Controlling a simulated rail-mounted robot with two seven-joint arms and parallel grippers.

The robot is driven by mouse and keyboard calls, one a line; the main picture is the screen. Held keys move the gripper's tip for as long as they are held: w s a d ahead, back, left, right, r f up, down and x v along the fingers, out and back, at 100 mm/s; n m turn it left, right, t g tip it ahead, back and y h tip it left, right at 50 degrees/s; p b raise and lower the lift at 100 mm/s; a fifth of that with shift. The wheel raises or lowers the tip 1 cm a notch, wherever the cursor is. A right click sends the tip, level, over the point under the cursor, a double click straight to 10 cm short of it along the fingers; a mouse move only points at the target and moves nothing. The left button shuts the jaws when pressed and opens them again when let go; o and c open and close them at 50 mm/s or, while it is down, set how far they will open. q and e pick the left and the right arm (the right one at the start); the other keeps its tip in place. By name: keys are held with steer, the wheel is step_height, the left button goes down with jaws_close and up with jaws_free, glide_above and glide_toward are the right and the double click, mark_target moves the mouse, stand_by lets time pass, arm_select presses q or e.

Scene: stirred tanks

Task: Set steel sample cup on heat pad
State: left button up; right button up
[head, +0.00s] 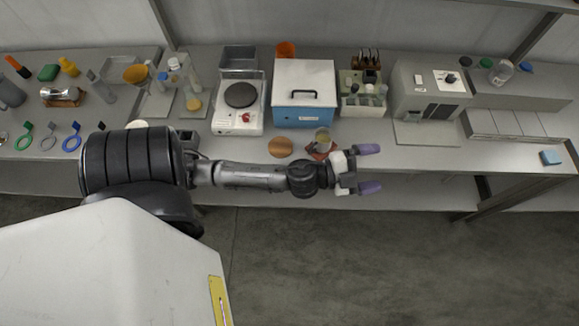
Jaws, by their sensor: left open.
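A small grey metallic cup (323,136), which looks like the steel sample cup, is at the front part of the bench. A reddish flat pad (313,154) shows beneath or just in front of it; I cannot tell whether the cup rests on it. A round brown disc (280,147) lies just left of the cup. I cannot tell for certain which of these two flat pieces is the heat pad. My left gripper (369,168) is open with purple fingertips, empty, right of the cup near the bench's front edge. My left wrist partly hides the reddish pad. My right gripper is not in view.
Behind the cup stand a blue box with a white lid (304,92) and a hotplate (238,121) with a dark round top. A rack of bottles (363,104) and a grey instrument (428,88) stand further right.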

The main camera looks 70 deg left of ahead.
arm_select(q)
steer(key=s+d+f+n+g+y, duration=0.1)
steer(key=s+f+n+g, duration=0.4)
steer(key=s, duration=0.5)
steer(key=s+d+f+n+g+y, duration=0.2)
steer(key=s+f+n+g, duration=0.3)
steer(key=s+f+g, duration=0.4)
steer(key=shift+s+d+f+g, duration=0.15)
steer(key=shift+s+d+g, duration=0.2)
steer(key=shift+s+g, duration=0.65)
steer(key=shift+s, duration=0.15)
step_height(320, 180, up, 18)
steer(key=p, duration=1.7)
steer(key=shift+f+p, duration=0.2)
steer(key=shift+p, duration=0.1)
